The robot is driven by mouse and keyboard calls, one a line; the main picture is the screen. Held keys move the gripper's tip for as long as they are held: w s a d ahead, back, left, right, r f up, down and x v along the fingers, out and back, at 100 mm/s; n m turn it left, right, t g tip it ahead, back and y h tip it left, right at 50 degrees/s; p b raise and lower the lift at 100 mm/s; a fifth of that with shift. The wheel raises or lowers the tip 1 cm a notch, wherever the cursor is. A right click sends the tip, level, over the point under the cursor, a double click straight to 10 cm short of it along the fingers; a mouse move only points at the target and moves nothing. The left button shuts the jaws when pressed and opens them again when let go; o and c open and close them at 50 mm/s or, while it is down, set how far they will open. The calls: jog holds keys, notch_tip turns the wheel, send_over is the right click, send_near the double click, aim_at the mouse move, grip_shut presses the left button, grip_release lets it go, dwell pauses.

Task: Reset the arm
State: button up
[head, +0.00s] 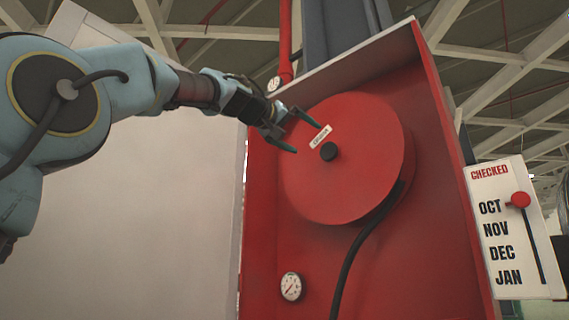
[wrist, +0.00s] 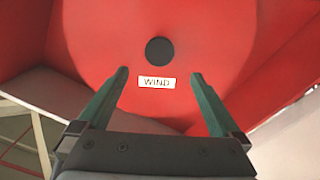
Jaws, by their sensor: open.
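My arm (head: 125,75) reaches in from the left in the head view, stretched toward a red hose reel in a red cabinet. My gripper (head: 305,131) is open and empty, with its two green fingers apart in front of the reel's upper left part. In the wrist view my gripper (wrist: 160,78) shows both fingers spread, pointing at the reel's face. A white label reading WIND (wrist: 157,83) appears between the fingertips, with the black hub (wrist: 159,51) just beyond. I cannot tell the exact gap between fingertips and reel.
The red cabinet (head: 445,200) surrounds the reel (head: 340,195), with a black hose (head: 349,265) hanging down. A pressure gauge (head: 291,287) sits at lower left. A white CHECKED board (head: 500,255) with a red slider knob (head: 520,199) stands right. A pale panel (head: 140,220) fills the left.

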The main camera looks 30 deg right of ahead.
jog(key=shift+f, duration=0.1)
jog(key=w+a+f+n+t+y, duration=0.1)
jog(key=w+a+f+n+y, duration=0.15)
jog(key=w+f, duration=0.7)
jog(key=w+a+f+n+t+y, duration=0.1)
jog(key=w+a+f+t+y, duration=0.25)
jog(key=f, duration=1.05)
jog(key=w+a+f+n+g+y, duration=0.1)
jog(key=w+a+f+y, duration=0.2)
jog(key=a+f, duration=0.55)
jog(key=w+a+f+n+g+y, duration=0.1)
jog(key=w+a+f+y, duration=0.3)
jog(key=f, duration=0.7)
jog(key=s+a+f+n+g+y, duration=0.1)
jog(key=s+a+f, duration=0.2)
jog(key=a+f, duration=0.5)
jog(key=s+a+f+g+y, duration=0.1)
jog(key=s+a+f+g, duration=0.15)
jog(key=a+f, duration=0.6)
jog(key=s+a+f+n+g+y, duration=0.2)
jog(key=s+a+f, duration=0.9)
jog(key=s+a, duration=0.15)
notch_tip(320, 180, up, 12)
jog(key=s+p, duration=0.1)
jog(key=p, duration=1.1)
jog(key=shift+s+f, duration=0.2)
jog(key=shift+d+m, duration=0.1)
jog(key=shift+m, duration=0.15)
